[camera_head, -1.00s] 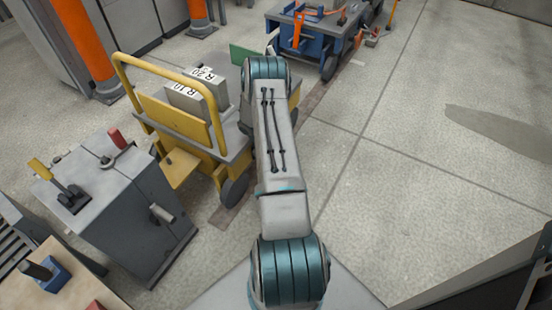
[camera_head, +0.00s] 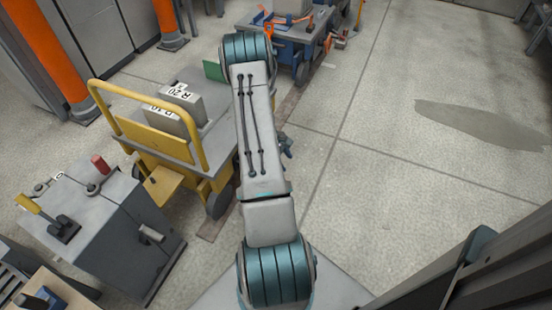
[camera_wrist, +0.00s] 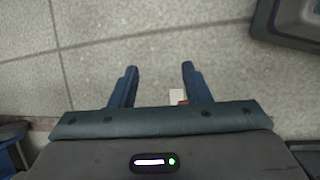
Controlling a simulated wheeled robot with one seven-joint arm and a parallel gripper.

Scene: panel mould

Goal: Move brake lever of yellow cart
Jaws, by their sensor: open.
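The yellow cart (camera_head: 160,143) stands left of my arm in the head view, with a yellow push frame and grey blocks marked R 20 and R 10 on its deck. A yellow plate (camera_head: 163,187) sticks out low at its near end. I cannot make out for certain which part is the brake lever; my arm covers the cart's right side. My gripper (camera_wrist: 157,80) is open over bare floor in the wrist view. A small white and red thing (camera_wrist: 178,96) shows between the fingers, too small to identify.
A grey cabinet (camera_head: 120,222) with a yellow-handled lever (camera_head: 30,204) and a red knob (camera_head: 100,163) stands near left. A blue cart (camera_head: 285,45) is at the back. The floor on the right is clear up to a dark frame (camera_head: 440,285). A dark-rimmed thing (camera_wrist: 275,35) fills the wrist view's upper right.

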